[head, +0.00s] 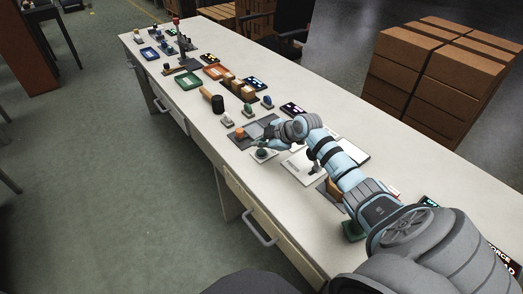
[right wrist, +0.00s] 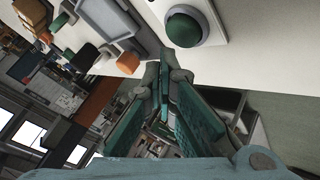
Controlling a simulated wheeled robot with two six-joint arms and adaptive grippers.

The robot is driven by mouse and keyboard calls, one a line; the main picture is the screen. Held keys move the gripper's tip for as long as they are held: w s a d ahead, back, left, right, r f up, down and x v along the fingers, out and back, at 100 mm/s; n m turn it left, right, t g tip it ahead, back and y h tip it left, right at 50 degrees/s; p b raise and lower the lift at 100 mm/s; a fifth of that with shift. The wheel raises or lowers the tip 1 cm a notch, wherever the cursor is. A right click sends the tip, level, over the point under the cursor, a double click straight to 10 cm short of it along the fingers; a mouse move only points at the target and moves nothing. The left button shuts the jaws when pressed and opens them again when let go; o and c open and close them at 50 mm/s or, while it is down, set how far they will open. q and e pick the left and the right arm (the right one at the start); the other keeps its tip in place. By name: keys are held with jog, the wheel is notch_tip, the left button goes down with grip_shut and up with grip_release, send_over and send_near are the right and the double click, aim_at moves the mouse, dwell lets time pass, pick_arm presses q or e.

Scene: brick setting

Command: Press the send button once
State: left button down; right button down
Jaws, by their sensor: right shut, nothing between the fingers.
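A green dome button (right wrist: 183,27) sits on a white base plate (right wrist: 222,18) in the right wrist view. I cannot read a label on it. My left gripper is not in view.
A white panel (head: 299,166) lies under my right forearm. Stacked brown boxes (head: 408,71) stand behind the table.

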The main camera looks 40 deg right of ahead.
aim_at(260, 153)
notch_tip(260, 153, up, 5)
jog(key=p, duration=0.3)
jog(key=shift+p, duration=0.4)
jog(key=shift+f, duration=0.15)
jog(key=shift+a+f, duration=0.1)
